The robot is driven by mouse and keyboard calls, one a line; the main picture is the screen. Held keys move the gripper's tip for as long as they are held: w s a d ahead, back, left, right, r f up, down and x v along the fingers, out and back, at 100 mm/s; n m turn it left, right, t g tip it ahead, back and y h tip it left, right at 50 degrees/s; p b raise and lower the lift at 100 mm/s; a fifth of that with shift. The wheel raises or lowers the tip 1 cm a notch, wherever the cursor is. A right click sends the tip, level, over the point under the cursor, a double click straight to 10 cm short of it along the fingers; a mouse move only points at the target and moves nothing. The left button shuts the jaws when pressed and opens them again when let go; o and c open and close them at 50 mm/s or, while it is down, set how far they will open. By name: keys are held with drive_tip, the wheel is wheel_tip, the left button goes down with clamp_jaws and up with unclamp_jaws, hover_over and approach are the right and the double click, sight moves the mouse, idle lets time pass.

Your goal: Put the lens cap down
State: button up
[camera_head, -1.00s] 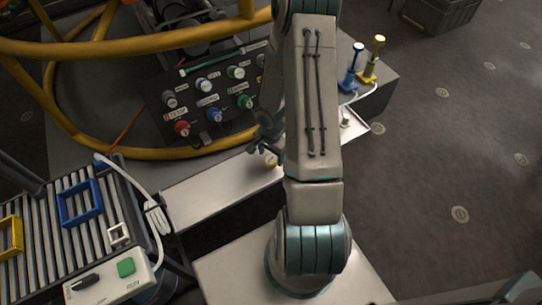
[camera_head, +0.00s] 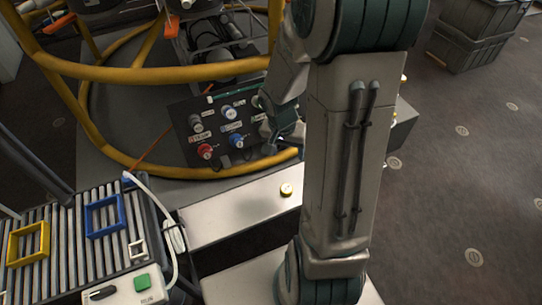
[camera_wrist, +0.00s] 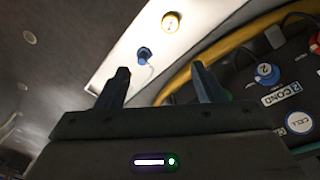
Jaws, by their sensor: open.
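A small round gold piece (camera_head: 287,190), which looks like the lens cap, lies on the white ledge (camera_head: 235,213) in front of the control panel. In the wrist view a round yellow-rimmed piece with a pale top (camera_wrist: 171,22), seemingly the same one, lies on the white surface beyond the fingers. In the head view my gripper (camera_head: 283,143) is partly hidden by my arm, beside the panel's right side.
The control panel (camera_head: 185,125) with red and blue knobs stands close by, with a yellow hoop (camera_head: 170,173) along its front. A blue fitting with a pale cord (camera_wrist: 144,54) is near the fingers. A slatted rack (camera_head: 70,240) is at left. Open floor lies at right.

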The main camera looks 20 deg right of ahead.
drive_tip(key=s+a+r+n+y, duration=0.1)
drive_tip(key=s+a+r+n, duration=0.3)
drive_tip(key=r, duration=0.3)
drive_tip(key=s+a+r+n+t, duration=0.1)
drive_tip(key=s+a+r+n, duration=0.3)
drive_tip(key=s+a+r, duration=0.1)
drive_tip(key=shift+s+a+r+y, duration=0.2)
drive_tip(key=shift+s+r+y, duration=0.3)
drive_tip(key=shift+r, duration=0.45)
